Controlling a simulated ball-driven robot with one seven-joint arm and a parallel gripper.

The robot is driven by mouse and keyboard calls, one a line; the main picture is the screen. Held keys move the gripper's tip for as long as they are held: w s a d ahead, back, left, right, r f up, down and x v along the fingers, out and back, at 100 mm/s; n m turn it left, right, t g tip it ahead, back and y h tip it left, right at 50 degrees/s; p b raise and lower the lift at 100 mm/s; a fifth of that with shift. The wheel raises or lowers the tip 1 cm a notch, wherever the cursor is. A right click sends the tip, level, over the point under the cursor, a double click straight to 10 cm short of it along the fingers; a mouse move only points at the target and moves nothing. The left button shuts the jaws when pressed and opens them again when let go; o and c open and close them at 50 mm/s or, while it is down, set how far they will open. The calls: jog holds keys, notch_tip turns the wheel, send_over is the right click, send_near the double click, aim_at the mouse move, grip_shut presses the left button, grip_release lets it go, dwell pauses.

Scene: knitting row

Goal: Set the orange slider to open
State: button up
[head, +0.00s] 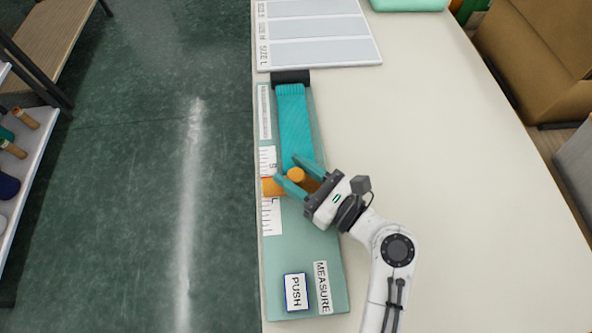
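A flat green measuring board (315,275) lies along the table's left edge. An orange slider (273,187) crosses it, with a round orange knob (296,174) on top. The slider sits by the printed scale (269,218), between the letters S and L. A turquoise knitted strip (292,115) runs from a dark clamp (290,77) at the board's far end to near the slider. My gripper (287,169) has one teal finger on each side of the knob, very close to it. Whether the fingers press on the knob cannot be told. No open mark is legible.
A blue-edged PUSH button (296,292) and a MEASURE label (323,287) are at the board's near end. A tray with size-labelled sections (318,27) lies beyond the board. The table to the right is clear. Cardboard boxes (540,60) stand off its right edge.

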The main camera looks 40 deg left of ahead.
grip_shut()
jog(key=shift+d, duration=0.1)
jog(key=shift+s+d+r+p, duration=0.15)
jog(key=shift+d+p, duration=0.05)
jog(key=shift+p, duration=0.25)
jog(key=s+d+p, duration=0.2)
jog(key=d+p, duration=0.1)
jog(key=s+d+p, duration=0.3)
jog(key=shift+s+d+r, duration=0.1)
jog(key=shift+s+d, duration=0.1)
jog(key=shift+s+d+f+p, duration=0.2)
jog(key=shift+s+d+p, duration=0.15)
jog(key=shift+s+d, duration=0.1)
